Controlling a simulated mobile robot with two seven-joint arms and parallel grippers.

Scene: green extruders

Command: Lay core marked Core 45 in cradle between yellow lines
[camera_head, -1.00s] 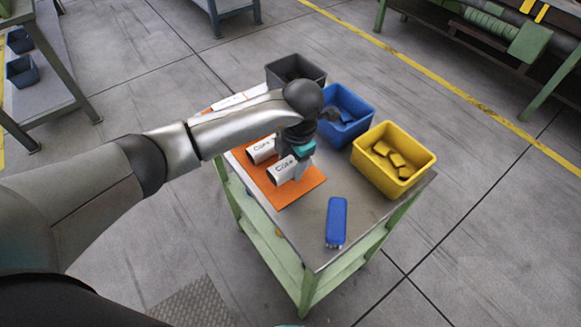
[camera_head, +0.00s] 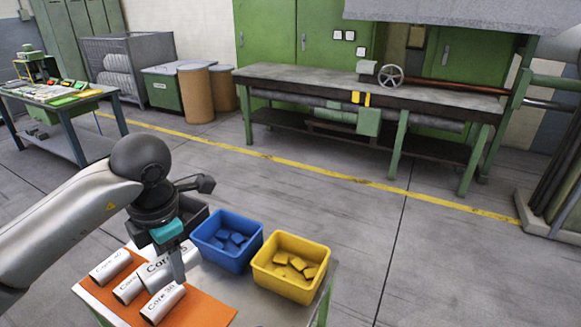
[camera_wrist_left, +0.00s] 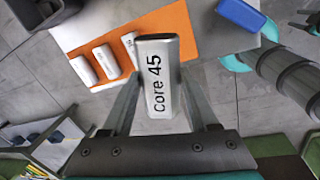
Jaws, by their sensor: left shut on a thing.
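My left gripper (camera_head: 174,266) is shut on a white core, and the wrist view reads "Core 45" on this core (camera_wrist_left: 158,78) between the two fingers. In the head view the held core (camera_head: 152,274) is at the orange mat (camera_head: 212,311), close to the other cores and partly covered by a finger. In the wrist view it appears above the mat (camera_wrist_left: 182,22). Two short yellow lines (camera_head: 361,99) are on the front of the long bench (camera_head: 300,76) at the back. I cannot make out the cradle's shape there. My right gripper is not in view.
Several white cores lie on the mat, one (camera_head: 163,304) in front. A handwheel (camera_head: 391,76) and copper bar (camera_head: 450,87) are on the bench. Open floor lies between cart and bench.

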